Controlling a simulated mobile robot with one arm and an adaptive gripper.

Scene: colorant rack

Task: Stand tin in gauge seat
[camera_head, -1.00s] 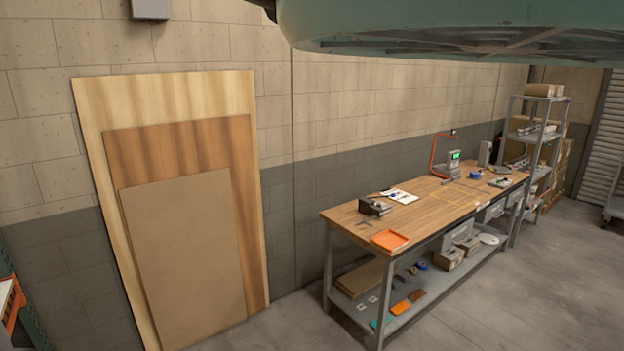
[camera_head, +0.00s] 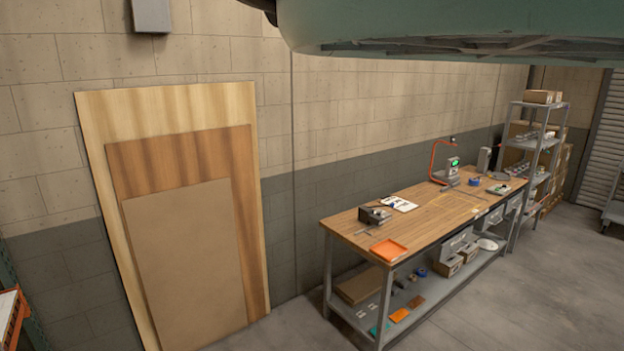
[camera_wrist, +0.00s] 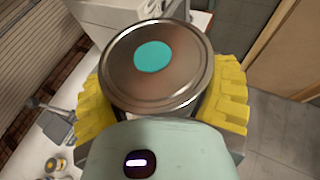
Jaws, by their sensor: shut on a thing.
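A round metal tin (camera_wrist: 190,78) with a teal dot on its lid fills the middle of the wrist view. My gripper (camera_wrist: 165,95) is shut on the tin, with a yellow ribbed finger pad on each side of it. The tin's lid faces the wrist camera, and its lower part is mostly hidden. Neither my gripper nor the tin shows in the head view. I cannot make out a gauge seat for certain in either view.
In the head view a wooden workbench (camera_head: 425,222) stands along the wall. It carries an orange tray (camera_head: 389,250), papers (camera_head: 398,204) and a device with a green display (camera_head: 452,164). A grey shelf unit (camera_head: 537,140) stands beyond it. Boards (camera_head: 185,265) lean on the wall. Grey floor lies in front.

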